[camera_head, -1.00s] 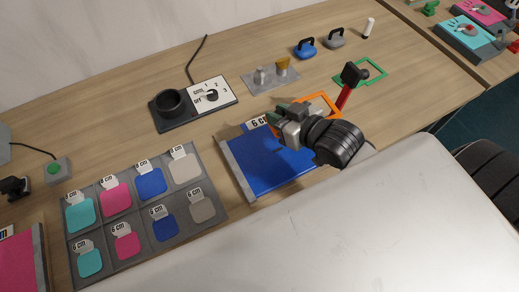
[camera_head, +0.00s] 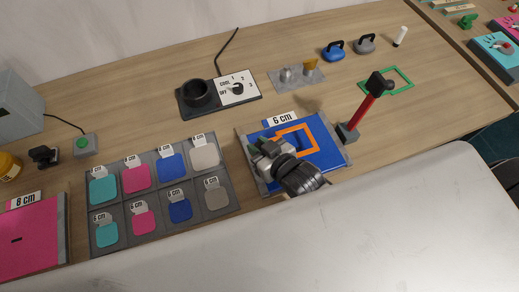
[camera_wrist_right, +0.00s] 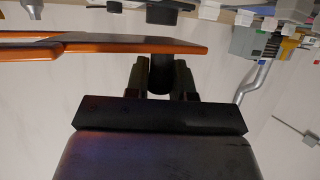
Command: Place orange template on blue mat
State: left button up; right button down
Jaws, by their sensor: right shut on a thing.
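The orange template (camera_head: 312,133) is a thin square frame, seen over the blue mat (camera_head: 332,157) in the head view. My right gripper (camera_head: 268,148) is shut on the template at its left side. In the right wrist view the orange template (camera_wrist_right: 110,47) shows edge-on, beside the dark fingers of my right gripper (camera_wrist_right: 162,75). I cannot tell whether the template touches the mat or hovers just above it. My gripper hides part of the mat and the template's near left corner. My left gripper is not in view.
A red-handled hammer (camera_head: 364,108) stands in a grey holder just right of the mat. A green square frame (camera_head: 402,88) lies farther right. A grey tray of coloured tiles (camera_head: 237,204) lies left of the mat. A dial unit (camera_head: 218,103) stands behind.

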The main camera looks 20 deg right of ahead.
notch_tip(320, 180, down, 3)
jog(key=shift+r, duration=0.1)
jog(key=shift+f, duration=0.45)
jog(key=shift+s+f, duration=0.15)
